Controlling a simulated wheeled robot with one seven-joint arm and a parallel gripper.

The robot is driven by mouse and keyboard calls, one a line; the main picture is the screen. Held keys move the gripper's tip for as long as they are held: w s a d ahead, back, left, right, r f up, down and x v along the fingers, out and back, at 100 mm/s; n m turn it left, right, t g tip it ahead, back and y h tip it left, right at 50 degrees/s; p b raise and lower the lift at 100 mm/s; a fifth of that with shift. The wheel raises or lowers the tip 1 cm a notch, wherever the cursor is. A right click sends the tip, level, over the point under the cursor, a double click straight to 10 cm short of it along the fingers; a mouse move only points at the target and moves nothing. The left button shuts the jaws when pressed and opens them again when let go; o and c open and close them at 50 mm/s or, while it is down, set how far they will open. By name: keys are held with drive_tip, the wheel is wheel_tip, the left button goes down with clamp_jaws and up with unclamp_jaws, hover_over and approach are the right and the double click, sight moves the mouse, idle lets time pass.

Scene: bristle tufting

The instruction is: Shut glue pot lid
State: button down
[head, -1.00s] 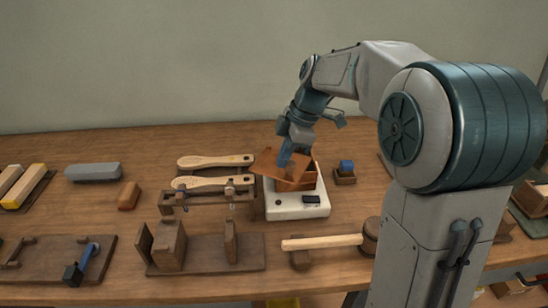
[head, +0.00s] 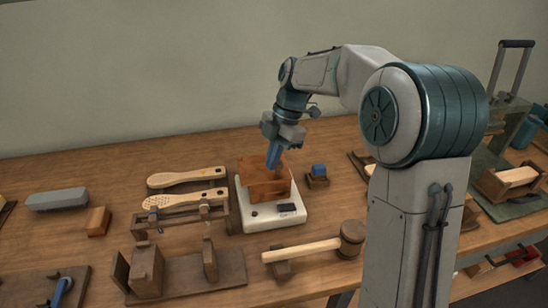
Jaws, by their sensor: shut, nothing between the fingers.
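The glue pot (head: 270,193) is a brown box on a white base (head: 268,216) with a dark display on its front. Its brown lid (head: 249,171) stands raised and tilted at the pot's left and back side. My gripper (head: 273,160) is shut and empty. Its blue fingers point down at the lid and pot opening. I cannot tell whether they touch the lid.
Two perforated wooden brush handles (head: 187,177) lie left of the pot. A small holder with a blue block (head: 318,171) stands close on the right. A mallet (head: 305,250) lies in front. Wooden jigs (head: 185,272) fill the front left.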

sight(261, 182)
drive_tip(key=shift+a, duration=0.1)
idle(0.3)
drive_tip(key=shift+s+a, duration=0.25)
drive_tip(key=shift+a, duration=0.05)
drive_tip(key=shift+s+a+r, duration=0.15)
drive_tip(key=shift+s+a, duration=0.35)
drive_tip(key=shift+a, duration=0.1)
drive_tip(key=shift+s+a+r, duration=0.15)
drive_tip(key=shift+s+a, duration=0.35)
drive_tip(key=shift+a, duration=0.05)
drive_tip(key=p+v, duration=0.1)
drive_tip(key=v, duration=0.9)
drive_tip(key=s+d+f+m+t+h+p, duration=0.1)
drive_tip(key=s+d+f+m+t+p, duration=0.1)
drive_tip(key=s+d+m, duration=0.5)
drive_tip(key=s+d+f+m+t+h+p, duration=0.1)
drive_tip(key=s+d+m, duration=0.6)
drive_tip(key=s+m, duration=0.8)
drive_tip(key=shift+s+d+f+m+t+h+p, duration=0.25)
drive_tip(key=shift+f+m+t+h+p, duration=0.25)
drive_tip(key=shift+m+t+p, duration=0.95)
drive_tip(key=shift+r+m+g, duration=0.1)
drive_tip(key=shift+m+g, duration=0.25)
